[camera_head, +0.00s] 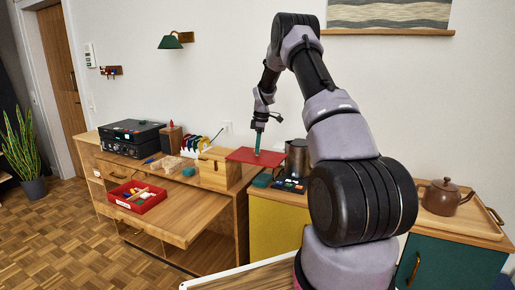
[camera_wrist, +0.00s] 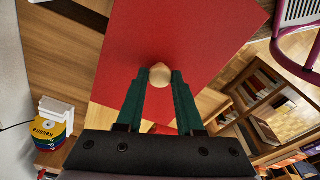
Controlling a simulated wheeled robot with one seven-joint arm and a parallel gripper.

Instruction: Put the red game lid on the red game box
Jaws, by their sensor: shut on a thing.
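The red game lid (camera_head: 257,157) is a flat red panel held in the air above the right end of the wooden desk and the yellow cabinet. In the wrist view the lid (camera_wrist: 190,38) fills the upper middle, with a pale round knob (camera_wrist: 160,75) between my fingertips. My gripper (camera_head: 257,150) points down and is shut on that knob. The red game box (camera_head: 138,196) is open at the top, on the desk's lower wooden surface to the left, apart from the lid. Colourful pieces and a light wooden stick lie in it.
A wooden box (camera_head: 217,170) stands close left of the lid. A metal canister (camera_head: 297,158) stands to its right. The lower surface right of the red box is bare.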

